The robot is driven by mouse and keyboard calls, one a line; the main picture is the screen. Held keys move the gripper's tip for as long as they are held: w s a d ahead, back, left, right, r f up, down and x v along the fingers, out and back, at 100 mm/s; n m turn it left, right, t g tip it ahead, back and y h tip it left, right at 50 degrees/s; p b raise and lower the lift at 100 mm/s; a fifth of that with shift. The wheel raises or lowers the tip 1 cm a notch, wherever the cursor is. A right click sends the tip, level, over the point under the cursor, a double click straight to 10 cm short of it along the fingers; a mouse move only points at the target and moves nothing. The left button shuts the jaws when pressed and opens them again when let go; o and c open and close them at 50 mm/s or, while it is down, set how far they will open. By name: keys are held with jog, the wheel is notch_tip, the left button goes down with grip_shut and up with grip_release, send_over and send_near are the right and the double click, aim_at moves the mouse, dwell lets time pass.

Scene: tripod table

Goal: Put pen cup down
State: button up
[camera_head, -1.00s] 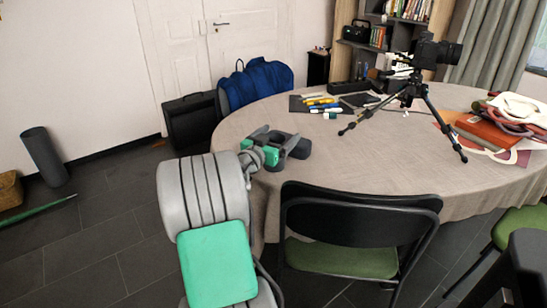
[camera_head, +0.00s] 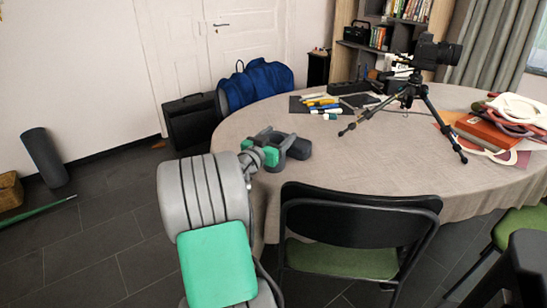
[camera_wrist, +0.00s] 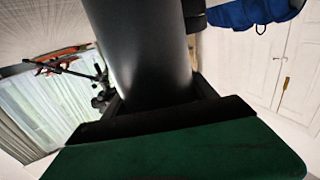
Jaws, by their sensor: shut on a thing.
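The pen cup is a dark, smooth cylinder (camera_wrist: 140,45) that fills the upper middle of the wrist view. In the head view the dark cup (camera_head: 299,148) shows just right of my gripper (camera_head: 280,145), at the left edge of the round table (camera_head: 345,165). My gripper is shut on the cup, and its dark fingers (camera_wrist: 155,110) lie along both sides of it in the wrist view. My gripper partly hides the cup in the head view. I cannot tell whether the cup's base touches the cloth.
Several pens (camera_head: 322,102) lie on a dark mat behind the cup. A camera on a tripod (camera_head: 410,92) stands further right, with a red book (camera_head: 485,132) beyond it. A black chair (camera_head: 355,225) stands at the near edge. The table's middle is clear.

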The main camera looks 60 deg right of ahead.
grip_shut()
jog(key=shift+r, duration=0.1)
